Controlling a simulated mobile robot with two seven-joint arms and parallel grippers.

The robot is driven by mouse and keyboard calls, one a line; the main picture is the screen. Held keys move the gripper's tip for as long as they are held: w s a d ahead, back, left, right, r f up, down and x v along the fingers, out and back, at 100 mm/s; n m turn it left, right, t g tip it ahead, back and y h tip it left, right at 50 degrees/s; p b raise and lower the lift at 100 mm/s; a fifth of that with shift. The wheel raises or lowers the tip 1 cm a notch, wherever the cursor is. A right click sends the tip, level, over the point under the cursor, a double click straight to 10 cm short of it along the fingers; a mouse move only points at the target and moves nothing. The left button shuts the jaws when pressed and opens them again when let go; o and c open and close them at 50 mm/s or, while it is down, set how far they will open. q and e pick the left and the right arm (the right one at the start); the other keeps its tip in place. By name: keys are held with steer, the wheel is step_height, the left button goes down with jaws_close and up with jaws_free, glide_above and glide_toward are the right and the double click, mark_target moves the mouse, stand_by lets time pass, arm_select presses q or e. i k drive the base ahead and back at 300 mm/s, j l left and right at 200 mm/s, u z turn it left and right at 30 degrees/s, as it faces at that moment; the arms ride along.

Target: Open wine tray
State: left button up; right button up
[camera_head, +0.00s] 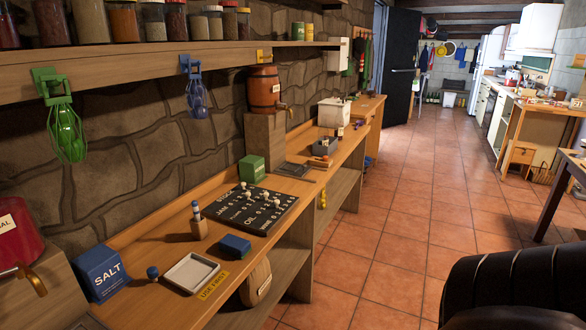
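I cannot tell which thing is the wine tray; no readable label says wine. A shallow white square tray (191,273) lies on the counter at the lower left, beside a yellow label (213,286). A wooden cask (264,90) with a tap sits on a stone-coloured block against the wall. A dark red cask (16,236) with a brass tap is cut off by the left edge. Neither of my grippers shows in the head view.
The long wooden counter (135,300) holds a blue salt box (101,273), a black lettered board (246,208), a green box (251,168) and a blue block (235,246). Jars stand on the shelf (130,66) above. The tiled floor (420,215) is open; a black curved shape fills the lower right.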

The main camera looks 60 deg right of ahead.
mark_target(293, 168)
steer(key=z, duration=1.75)
steer(key=i+l+u, duration=0.1)
steer(key=u, duration=0.25)
steer(key=i+l+u, duration=0.15)
steer(key=u, duration=0.25)
steer(key=i+l+u, duration=0.25)
steer(key=l, duration=0.25)
steer(key=i+l+u, duration=0.15)
steer(key=l, duration=0.15)
steer(key=i+l, duration=0.15)
steer(key=l, duration=0.25)
steer(key=i+l+u, duration=0.1)
steer(key=l, duration=0.35)
steer(key=i+l, duration=0.15)
steer(key=l, duration=0.25)
steer(key=i+l+u, duration=0.1)
steer(key=l, duration=0.35)
